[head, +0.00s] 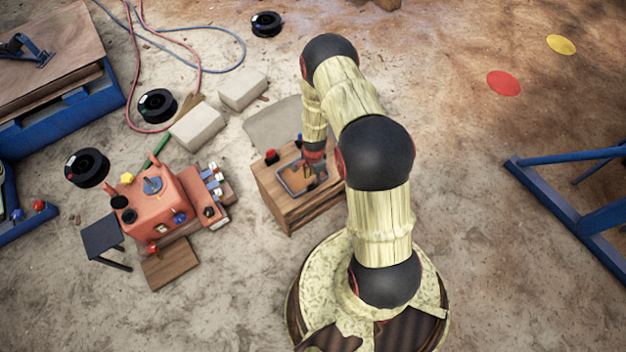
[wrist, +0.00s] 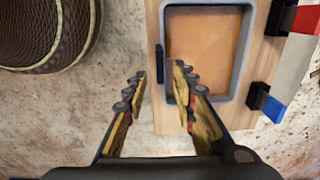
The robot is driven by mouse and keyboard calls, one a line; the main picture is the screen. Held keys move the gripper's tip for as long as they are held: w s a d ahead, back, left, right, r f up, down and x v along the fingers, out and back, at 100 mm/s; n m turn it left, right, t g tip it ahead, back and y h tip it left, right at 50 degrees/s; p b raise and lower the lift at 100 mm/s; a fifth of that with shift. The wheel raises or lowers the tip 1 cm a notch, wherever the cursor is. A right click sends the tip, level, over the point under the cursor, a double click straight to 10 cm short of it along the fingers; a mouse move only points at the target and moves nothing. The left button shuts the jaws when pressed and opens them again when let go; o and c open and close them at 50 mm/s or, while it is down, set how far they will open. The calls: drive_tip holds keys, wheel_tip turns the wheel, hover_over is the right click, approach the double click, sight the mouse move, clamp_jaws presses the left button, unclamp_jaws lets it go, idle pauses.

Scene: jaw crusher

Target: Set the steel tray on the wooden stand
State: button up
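A grey-rimmed shallow tray (head: 290,187) with a tan inside lies on top of a wooden cabinet (head: 272,205), left of my arm. In the wrist view the tray (wrist: 246,50) shows at the upper middle, with a small black tab (wrist: 160,62) by its left side. My gripper (wrist: 157,78) is open, its fingers apart on either side of the line of that tab, with nothing seen held. In the head view my gripper (head: 314,158) is over the tray's far part and partly hides it. A low wooden block (head: 170,264) lies by the red crusher; I cannot tell whether it is the stand.
The red crusher (head: 160,200) stands left of the cabinet, with a small dark table (head: 101,236) beside it. Red and blue clips (wrist: 300,20) sit on the cabinet's edge. Pale blocks (head: 198,127) and black spools (head: 157,105) lie behind.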

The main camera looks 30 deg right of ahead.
drive_tip(key=w+a+r+n+t+p, duration=0.1)
drive_tip(key=a+r+n, duration=0.1)
drive_tip(key=r, duration=1.1)
drive_tip(key=w+a+r+n+t, duration=0.1)
drive_tip(key=w+a+r+n, duration=0.15)
drive_tip(key=r, duration=1.15)
drive_tip(key=w+a+r+n+p, duration=0.1)
drive_tip(key=r+n, duration=0.2)
drive_tip(key=r, duration=1)
drive_tip(key=s+a+r+n+t, duration=0.1)
drive_tip(key=s+a+r+n, duration=0.2)
drive_tip(key=r, duration=0.4)
drive_tip(key=s+a+r+n+t, duration=0.1)
drive_tip(key=s+a+r+n, duration=0.1)
drive_tip(key=s+r, duration=0.5)
drive_tip(key=s+a+r+n, duration=0.2)
drive_tip(key=s+r, duration=0.2)
drive_tip(key=s, duration=0.3)
drive_tip(key=s+a+r+n+t, duration=0.1)
drive_tip(key=s+r+n, duration=0.2)
drive_tip(key=s+r, duration=0.2)
drive_tip(key=shift+s+a+r, duration=0.15)
drive_tip(key=shift+s+a, duration=0.25)
drive_tip(key=shift+s, duration=0.45)
